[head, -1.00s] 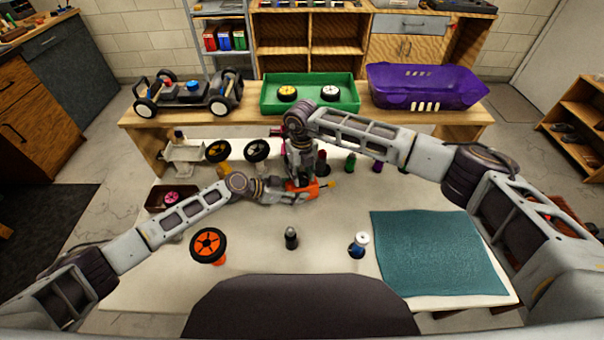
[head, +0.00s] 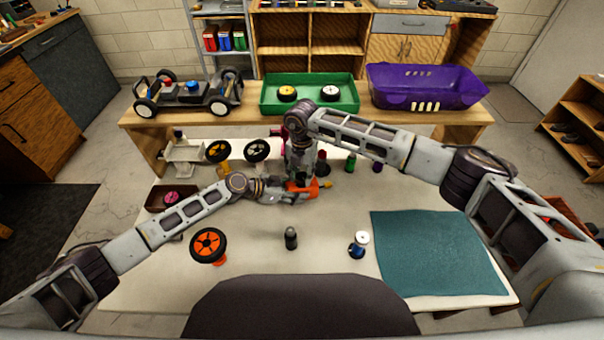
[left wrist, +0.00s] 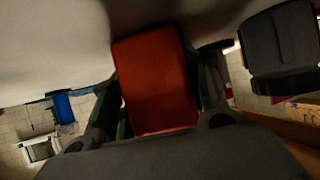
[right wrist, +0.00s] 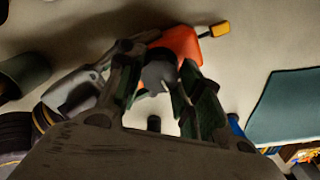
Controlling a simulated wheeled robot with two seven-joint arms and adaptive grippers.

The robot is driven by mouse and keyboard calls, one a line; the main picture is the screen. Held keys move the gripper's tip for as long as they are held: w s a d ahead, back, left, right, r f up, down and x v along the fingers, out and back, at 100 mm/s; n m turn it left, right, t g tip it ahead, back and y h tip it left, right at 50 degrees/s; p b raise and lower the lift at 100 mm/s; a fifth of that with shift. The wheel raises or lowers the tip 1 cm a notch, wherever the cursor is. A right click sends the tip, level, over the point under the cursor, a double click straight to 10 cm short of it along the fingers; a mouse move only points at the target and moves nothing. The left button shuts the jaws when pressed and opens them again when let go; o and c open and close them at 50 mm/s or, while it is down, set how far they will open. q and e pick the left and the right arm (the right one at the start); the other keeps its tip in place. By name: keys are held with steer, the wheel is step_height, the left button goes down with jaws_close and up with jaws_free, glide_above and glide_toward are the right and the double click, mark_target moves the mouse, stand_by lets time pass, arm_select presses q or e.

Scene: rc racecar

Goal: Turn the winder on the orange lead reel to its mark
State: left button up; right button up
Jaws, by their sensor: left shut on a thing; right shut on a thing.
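The orange lead reel (head: 303,191) lies low over the white table near its middle, mostly hidden by my grippers. It also fills the middle of the left wrist view (left wrist: 158,82). A yellow-orange tip (head: 327,184) sticks out at its right. My left gripper (head: 286,191) is shut on the reel from the left. My right gripper (head: 301,174) points down from above and is shut on a dark round part, probably the winder (right wrist: 158,72), on the reel's side in the right wrist view. The mark cannot be made out.
An orange wheel (head: 208,245) on a stand, a dark peg (head: 291,238) and a blue-and-white piece (head: 358,245) stand at the front. A teal mat (head: 440,250) lies at right. Behind are a green tray (head: 310,108), a purple bin (head: 423,85) and a car chassis (head: 188,92).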

arm_select(q)
steer(key=shift+f, duration=0.1)
arm_select(e)
steer(key=m, duration=0.4)
steer(key=shift+m, duration=0.4)
steer(key=m, duration=0.4)
steer(key=shift+m, duration=0.4)
steer(key=m, duration=0.5)
steer(key=shift+m, duration=1.2)
steer(key=shift+a+m, duration=0.1)
steer(key=shift+m, duration=1.1)
steer(key=o, duration=1)
